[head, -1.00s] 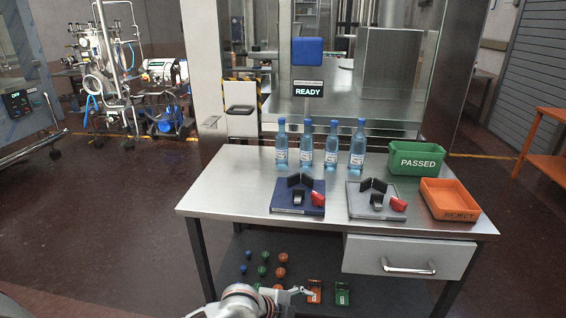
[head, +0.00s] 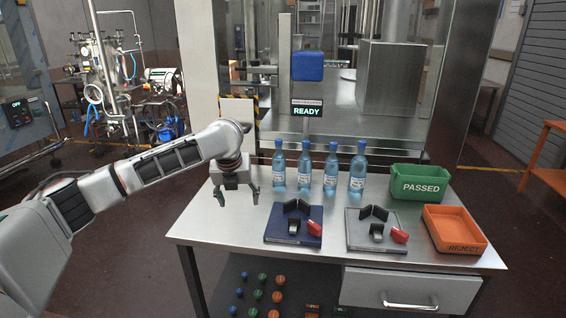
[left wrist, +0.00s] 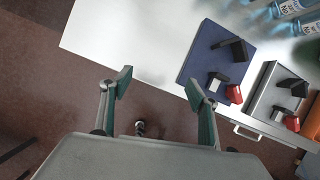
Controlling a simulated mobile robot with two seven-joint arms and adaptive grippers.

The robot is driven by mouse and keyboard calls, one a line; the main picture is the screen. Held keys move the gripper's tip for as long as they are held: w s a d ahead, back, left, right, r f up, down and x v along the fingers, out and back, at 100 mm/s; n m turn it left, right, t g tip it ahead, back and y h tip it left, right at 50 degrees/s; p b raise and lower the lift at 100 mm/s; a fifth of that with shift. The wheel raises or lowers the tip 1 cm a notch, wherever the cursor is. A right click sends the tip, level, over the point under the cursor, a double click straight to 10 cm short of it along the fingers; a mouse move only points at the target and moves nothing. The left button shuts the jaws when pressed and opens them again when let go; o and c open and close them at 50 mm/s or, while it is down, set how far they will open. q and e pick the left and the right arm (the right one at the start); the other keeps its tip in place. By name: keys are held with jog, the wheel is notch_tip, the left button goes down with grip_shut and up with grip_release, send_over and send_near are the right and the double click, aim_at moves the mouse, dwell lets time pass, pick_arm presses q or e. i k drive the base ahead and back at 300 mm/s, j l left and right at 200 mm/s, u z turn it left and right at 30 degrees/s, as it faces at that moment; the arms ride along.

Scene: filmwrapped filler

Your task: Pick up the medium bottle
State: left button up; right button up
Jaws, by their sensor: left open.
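Several blue bottles with white labels stand upright in a row at the back of the steel table: the leftmost bottle (head: 279,168), a second (head: 304,168), a third (head: 331,170) and the rightmost (head: 357,172). They look close in size; I cannot tell which is the medium one. Parts of bottles show at the top right of the left wrist view (left wrist: 288,8). My left gripper (head: 238,198) is open and empty, pointing down over the table's left end, left of the leftmost bottle and apart from it. Its fingers (left wrist: 159,88) show spread in the left wrist view. My right gripper is not in view.
A blue tray (head: 275,236) and a grey tray (head: 361,240) with black and red parts lie in front of the bottles. A green PASSED bin (head: 420,186) and orange REJECT bin (head: 452,240) stand at the right. The table's left end (head: 205,225) is bare.

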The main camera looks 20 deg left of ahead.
aim_at(278, 160)
jog(key=i, duration=1.15)
